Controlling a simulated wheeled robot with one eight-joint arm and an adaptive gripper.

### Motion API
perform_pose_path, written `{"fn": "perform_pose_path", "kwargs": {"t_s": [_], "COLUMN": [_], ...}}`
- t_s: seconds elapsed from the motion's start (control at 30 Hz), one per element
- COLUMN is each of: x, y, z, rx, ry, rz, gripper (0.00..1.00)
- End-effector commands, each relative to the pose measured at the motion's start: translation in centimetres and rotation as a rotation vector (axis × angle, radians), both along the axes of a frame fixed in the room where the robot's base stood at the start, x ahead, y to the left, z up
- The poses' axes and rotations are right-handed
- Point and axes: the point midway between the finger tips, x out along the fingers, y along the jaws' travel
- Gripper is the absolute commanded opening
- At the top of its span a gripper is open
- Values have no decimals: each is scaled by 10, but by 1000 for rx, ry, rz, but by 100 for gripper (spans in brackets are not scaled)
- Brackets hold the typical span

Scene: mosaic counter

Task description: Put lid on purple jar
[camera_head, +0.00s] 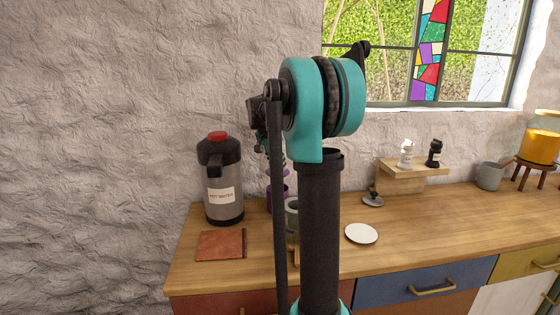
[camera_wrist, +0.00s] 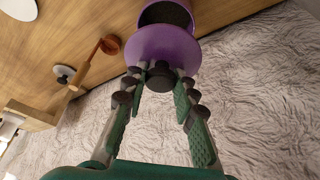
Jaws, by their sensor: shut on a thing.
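The purple jar (camera_wrist: 168,15) is at the top of the wrist view, open, with dark contents showing inside. The purple lid (camera_wrist: 160,44) is just below it in that view and overlaps the jar's near edge. I cannot tell whether lid and jar touch. My gripper (camera_wrist: 160,80) is shut on the lid's black knob (camera_wrist: 159,78), one finger on each side. In the head view my arm hides most of this area. Only a bit of purple (camera_head: 278,191) shows left of the arm, and my gripper is mostly hidden.
A hot water dispenser (camera_head: 222,180) and a red-brown slab (camera_head: 219,245) stand left of my arm. To the right are a white plate (camera_head: 361,233), a small grey disc with a knob (camera_head: 373,200) and a wooden riser (camera_head: 408,172) with two shakers. The wall is close behind.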

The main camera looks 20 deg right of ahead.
Motion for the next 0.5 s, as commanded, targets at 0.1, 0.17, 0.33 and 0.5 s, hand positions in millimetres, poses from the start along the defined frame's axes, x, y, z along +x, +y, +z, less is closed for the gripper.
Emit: {"fn": "perform_pose_path", "kwargs": {"t_s": [0.1, 0.17, 0.33, 0.5], "x": [0, 0, 0, 0], "y": [0, 0, 0, 0], "z": [-6, -10, -26, -40], "rx": [0, 0, 0, 0], "ry": [0, 0, 0, 0], "rz": [0, 0, 0, 0], "gripper": [0, 0, 0, 0]}}
